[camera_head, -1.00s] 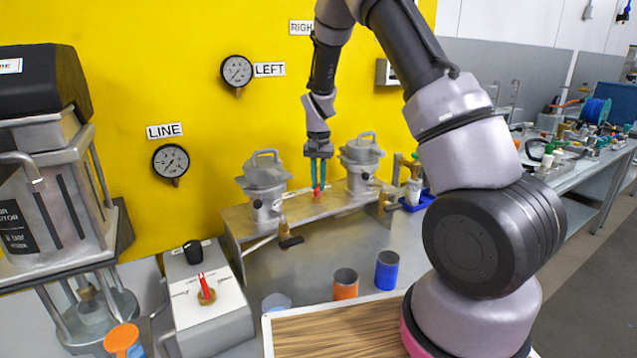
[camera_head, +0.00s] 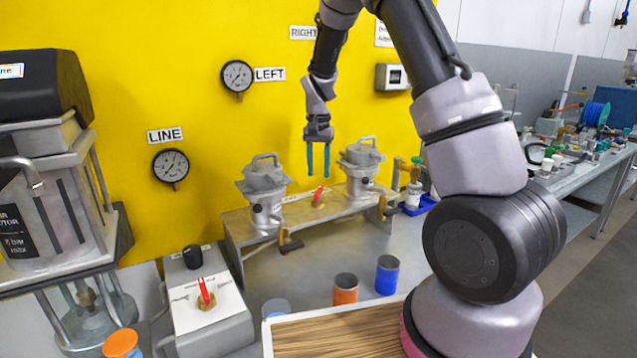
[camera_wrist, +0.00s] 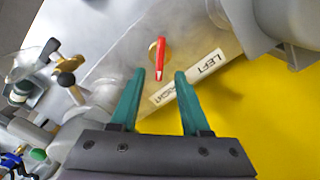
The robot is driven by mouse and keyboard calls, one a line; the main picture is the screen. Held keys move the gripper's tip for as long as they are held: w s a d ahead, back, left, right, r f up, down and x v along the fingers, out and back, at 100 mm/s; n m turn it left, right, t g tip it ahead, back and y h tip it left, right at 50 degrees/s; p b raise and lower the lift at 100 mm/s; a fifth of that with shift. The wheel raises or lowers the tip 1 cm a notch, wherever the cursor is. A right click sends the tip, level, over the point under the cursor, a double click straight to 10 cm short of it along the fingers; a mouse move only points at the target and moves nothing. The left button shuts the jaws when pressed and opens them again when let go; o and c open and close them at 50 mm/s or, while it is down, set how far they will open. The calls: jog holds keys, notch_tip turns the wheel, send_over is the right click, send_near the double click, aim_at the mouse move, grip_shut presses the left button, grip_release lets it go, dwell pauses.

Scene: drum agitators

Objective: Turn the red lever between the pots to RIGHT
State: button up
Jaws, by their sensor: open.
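The red lever (camera_head: 319,194) sits on a brass hub on the metal bench (camera_head: 300,213), between the left pot (camera_head: 264,190) and the right pot (camera_head: 361,170). In the head view it leans up and slightly right. My gripper (camera_head: 318,175) is open and empty above the lever, with its teal fingers pointing down and apart from it. In the wrist view the lever (camera_wrist: 160,60) lies ahead of the gap between the fingertips. A white plate (camera_wrist: 188,80) beside it reads LEFT and, partly hidden by a finger, RIGHT.
A grey box with another red lever (camera_head: 205,293) stands at the front left. An orange cup (camera_head: 345,290) and a blue cup (camera_head: 387,275) stand in front of the bench. A small valve handle (camera_head: 290,247) juts from the bench front. The yellow wall (camera_head: 110,90) is close behind.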

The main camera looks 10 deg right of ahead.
aim_at(319, 190)
notch_tip(319, 190, up, 5)
dwell(0.4)
jog(key=s+d+r+t+y, duration=0.2)
jog(key=s+d+r+t, duration=0.15)
jog(key=s+r, duration=1.1)
jog(key=s+d+r+n+t, duration=0.1)
jog(key=s+r, duration=0.4)
jog(key=s, duration=1)
jog(key=d+t, duration=0.1)
jog(key=t, duration=0.1)
jog(key=shift+d+r+t, duration=0.15)
jog(key=shift+r+t, duration=0.05)
jog(key=shift+t, duration=0.15)
